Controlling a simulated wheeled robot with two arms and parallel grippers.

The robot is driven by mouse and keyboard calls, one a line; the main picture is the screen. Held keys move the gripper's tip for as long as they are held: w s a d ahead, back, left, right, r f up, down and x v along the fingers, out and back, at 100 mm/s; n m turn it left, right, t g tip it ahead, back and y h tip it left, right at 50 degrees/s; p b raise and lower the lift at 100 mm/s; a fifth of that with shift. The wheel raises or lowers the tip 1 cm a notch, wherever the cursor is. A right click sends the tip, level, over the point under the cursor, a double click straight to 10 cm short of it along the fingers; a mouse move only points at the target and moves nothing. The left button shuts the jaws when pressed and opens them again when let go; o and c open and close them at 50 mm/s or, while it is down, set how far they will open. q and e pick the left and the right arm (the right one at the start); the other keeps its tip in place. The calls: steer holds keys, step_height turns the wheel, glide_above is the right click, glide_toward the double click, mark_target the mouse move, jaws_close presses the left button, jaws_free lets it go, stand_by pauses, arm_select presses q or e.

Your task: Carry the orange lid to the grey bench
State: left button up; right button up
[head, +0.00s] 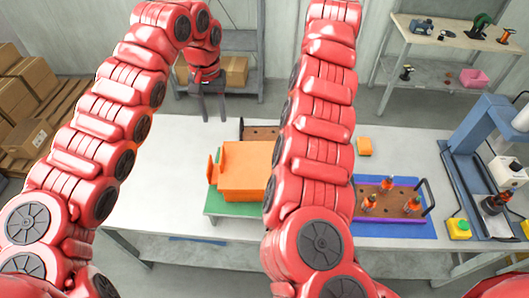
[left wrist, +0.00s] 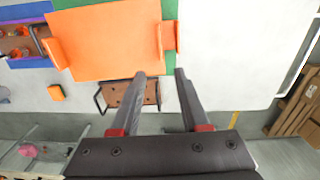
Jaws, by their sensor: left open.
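The orange lid (head: 246,160) is on an orange box-like body over a green mat, and my right arm hides its right side in the head view. In the left wrist view the lid (left wrist: 105,42) fills the upper left, with an orange tab at each end. My left gripper (head: 213,120) points down beyond the lid, apart from it. Its open, empty fingers (left wrist: 160,74) show in the left wrist view, near the lid's right-end tab. The light grey bench (head: 150,165) carries all this. My right gripper is out of view.
A brown tray with black handles (left wrist: 130,95) lies behind the lid. A small orange block (head: 364,146) and a purple-edged tray (head: 390,218) on a blue mat are to the right, then a blue press (head: 466,150). The bench's left part is clear.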

mark_target(222, 154)
arm_select(q)
steer(key=f, duration=1.6)
steer(key=shift+s+d, duration=0.1)
steer(key=shift+s, duration=0.2)
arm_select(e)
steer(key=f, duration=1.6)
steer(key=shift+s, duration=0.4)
arm_select(q)
steer(key=shift+f, duration=0.6)
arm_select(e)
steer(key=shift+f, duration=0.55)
arm_select(q)
steer(key=shift+c, duration=0.3)
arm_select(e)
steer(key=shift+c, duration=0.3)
arm_select(q)
jaws_close()
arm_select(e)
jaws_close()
